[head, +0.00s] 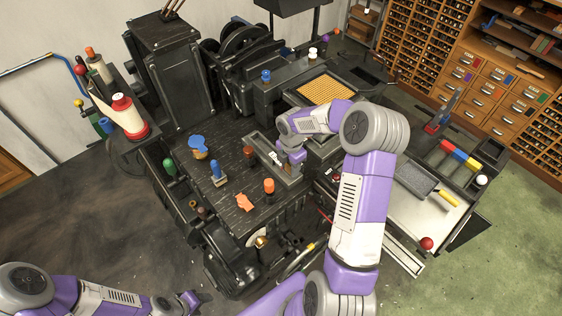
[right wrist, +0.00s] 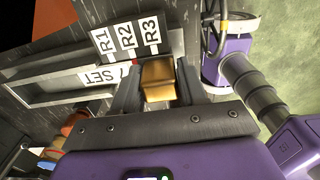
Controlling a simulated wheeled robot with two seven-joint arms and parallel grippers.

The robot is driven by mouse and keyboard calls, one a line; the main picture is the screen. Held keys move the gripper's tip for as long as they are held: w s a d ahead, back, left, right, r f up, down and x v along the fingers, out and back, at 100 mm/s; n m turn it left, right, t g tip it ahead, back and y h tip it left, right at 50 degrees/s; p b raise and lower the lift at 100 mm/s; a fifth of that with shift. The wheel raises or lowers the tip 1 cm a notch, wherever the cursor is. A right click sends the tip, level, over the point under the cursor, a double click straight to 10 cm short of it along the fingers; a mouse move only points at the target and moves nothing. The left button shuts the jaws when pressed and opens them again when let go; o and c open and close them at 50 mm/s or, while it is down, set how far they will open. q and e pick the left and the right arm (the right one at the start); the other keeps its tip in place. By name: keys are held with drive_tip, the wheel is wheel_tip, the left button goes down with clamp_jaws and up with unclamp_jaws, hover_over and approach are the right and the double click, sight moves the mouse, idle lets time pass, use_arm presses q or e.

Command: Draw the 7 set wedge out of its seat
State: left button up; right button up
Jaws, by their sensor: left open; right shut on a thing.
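A brass block (right wrist: 158,78), which I take for the 7 set wedge, sits between the fingers of my right gripper (right wrist: 157,72) in the right wrist view. The fingers are shut on it. It is beside a white "7 SET" label (right wrist: 108,77) at the end of a grey metal tray (right wrist: 60,88). I cannot tell how deep it sits in its seat. In the head view my right gripper (head: 290,168) is down over the grey tray (head: 262,148) on the dark machine table, and hides the wedge. My left gripper (head: 190,302) is open and empty at the lower left, away from the table.
Labels R1, R2 and R3 (right wrist: 127,36) stand along the tray. A white-topped bench (head: 400,205) stands to the right. Open floor lies at the left.

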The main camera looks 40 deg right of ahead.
drive_tip(key=shift+s+d, duration=0.2)
drive_tip(key=shift+s, duration=2.05)
drive_tip(key=o, duration=1.3)
drive_tip(key=shift+c, duration=0.2)
wheel_tip(320, 180, up, 8)
drive_tip(key=p, duration=0.1)
drive_tip(key=shift+f, duration=0.2)
